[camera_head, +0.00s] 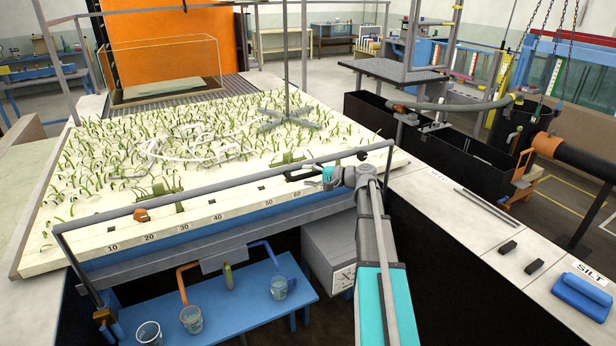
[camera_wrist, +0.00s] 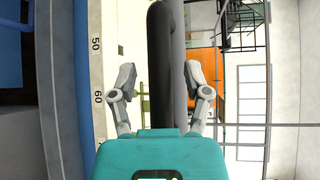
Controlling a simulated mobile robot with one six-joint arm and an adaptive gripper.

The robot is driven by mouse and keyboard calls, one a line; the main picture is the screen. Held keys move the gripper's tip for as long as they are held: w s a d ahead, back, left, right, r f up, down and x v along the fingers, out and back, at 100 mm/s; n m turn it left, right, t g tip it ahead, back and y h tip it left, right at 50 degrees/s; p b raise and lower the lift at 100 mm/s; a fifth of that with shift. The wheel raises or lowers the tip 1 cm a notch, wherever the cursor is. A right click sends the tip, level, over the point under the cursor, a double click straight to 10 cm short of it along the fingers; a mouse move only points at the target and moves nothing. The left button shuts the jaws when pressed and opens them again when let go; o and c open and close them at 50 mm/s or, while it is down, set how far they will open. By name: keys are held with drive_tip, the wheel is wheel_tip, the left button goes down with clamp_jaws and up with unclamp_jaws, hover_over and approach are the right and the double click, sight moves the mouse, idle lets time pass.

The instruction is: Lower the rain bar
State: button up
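A long grey bar (camera_head: 215,188) with bent-down ends runs across the front of the planted flume bed; it looks like the rain bar, though I cannot be sure. My gripper (camera_head: 308,174) is at its right half, by the 60 mark. In the wrist view, the two fingers of my gripper (camera_wrist: 160,82) stand apart. A thick dark bar with a rounded far end (camera_wrist: 162,50) runs in the gap between them. A thin grey rod (camera_wrist: 178,40) runs beside it. I cannot tell whether a finger touches the dark bar.
The sand bed (camera_head: 60,205) holds many green plants. A thin upright rod with a cross-shaped foot (camera_head: 288,95) stands over it. Below the front edge is a blue bench (camera_head: 245,310) with several beakers. A pale ledge (camera_head: 440,205) with small tools lies to the right.

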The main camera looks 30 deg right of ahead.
clamp_jaws()
drive_tip(key=shift+f, duration=0.15)
wheel_tip(320, 180, down, 30)
drive_tip(key=b, duration=3)
drive_tip(key=shift+s, duration=0.15)
drive_tip(key=shift+c, duration=0.5)
unclamp_jaws()
drive_tip(key=shift+f, duration=0.15)
drive_tip(key=shift+o, duration=0.6)
